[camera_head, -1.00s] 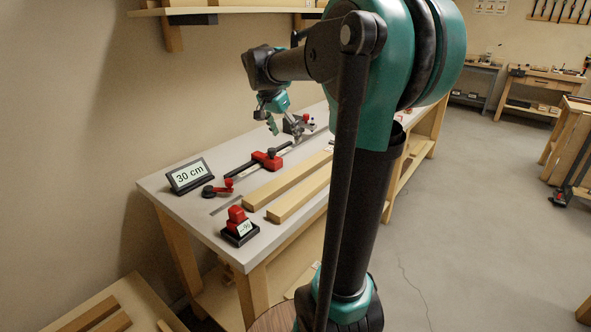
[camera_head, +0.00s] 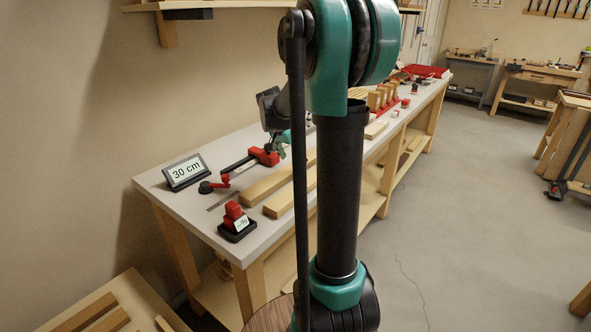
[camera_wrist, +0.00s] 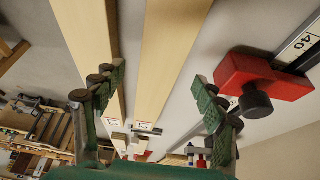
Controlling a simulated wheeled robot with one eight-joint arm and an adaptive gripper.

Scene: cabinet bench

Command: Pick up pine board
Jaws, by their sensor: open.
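Two long pale boards lie side by side on the bench: a wall-side board (camera_head: 270,184) and a front board (camera_head: 284,204). Both look like light wood, and I cannot tell by sight which is pine. My gripper (camera_head: 280,143) is past the red stop, partly hidden by my own arm. In the wrist view my gripper (camera_wrist: 160,88) is open and empty. The wall-side board (camera_wrist: 168,45) runs between its spread fingers, apparently untouched. The front board (camera_wrist: 88,35) passes behind the left finger.
A red stop (camera_head: 264,156) on a rail sits beside the boards and shows close to the right finger in the wrist view (camera_wrist: 255,80). A "30 cm" sign (camera_head: 187,172) and a red block on a black base (camera_head: 236,222) stand at the near end. More blocks (camera_head: 384,97) stand farther along.

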